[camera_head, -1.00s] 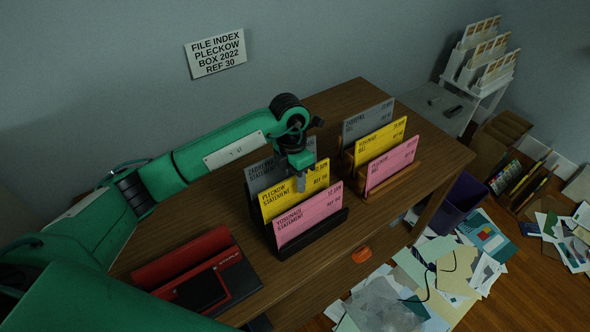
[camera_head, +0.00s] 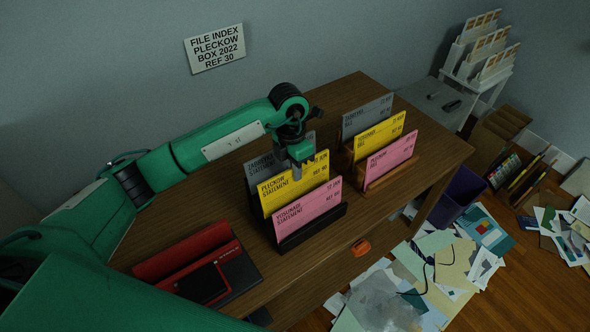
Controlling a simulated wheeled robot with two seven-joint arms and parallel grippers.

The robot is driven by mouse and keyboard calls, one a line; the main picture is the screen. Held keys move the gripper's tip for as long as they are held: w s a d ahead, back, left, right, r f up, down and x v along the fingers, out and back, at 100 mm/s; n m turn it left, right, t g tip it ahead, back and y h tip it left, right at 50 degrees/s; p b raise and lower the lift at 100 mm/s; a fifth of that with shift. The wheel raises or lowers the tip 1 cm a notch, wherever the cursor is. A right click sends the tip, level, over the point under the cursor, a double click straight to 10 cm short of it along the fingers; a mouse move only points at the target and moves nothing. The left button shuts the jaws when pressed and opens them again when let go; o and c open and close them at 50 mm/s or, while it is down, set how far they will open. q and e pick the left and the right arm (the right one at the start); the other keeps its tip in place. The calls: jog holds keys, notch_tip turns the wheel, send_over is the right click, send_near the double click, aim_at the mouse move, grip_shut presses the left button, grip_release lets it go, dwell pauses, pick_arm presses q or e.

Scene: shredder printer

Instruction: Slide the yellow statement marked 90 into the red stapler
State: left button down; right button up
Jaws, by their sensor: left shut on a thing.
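The yellow statement (camera_head: 300,185) reads "Pleckow Statement" and stands upright in the middle of the dark front rack (camera_head: 318,227), between a grey and a pink sheet. Its number is too small to read surely. My left gripper (camera_head: 297,171) reaches down from above and is shut on the statement's top edge. The fingertips partly hide its upper part. The red stapler (camera_head: 184,250), with a black part on its front, lies at the table's near left, apart from the rack. My right gripper is out of view.
A grey statement (camera_head: 262,172) is behind the yellow one, a pink statement (camera_head: 308,209) in front. A wooden rack (camera_head: 392,176) with grey, yellow and pink bills stands to the right. Bare tabletop (camera_head: 235,215) lies between stapler and front rack. Papers litter the floor.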

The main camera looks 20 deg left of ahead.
pick_arm(q)
jog(key=shift+r, duration=0.35)
jog(key=shift+r, duration=0.15)
notch_tip(320, 180, up, 9)
jog(key=p, duration=0.4)
jog(key=shift+p, duration=0.4)
jog(key=shift+r, duration=0.6)
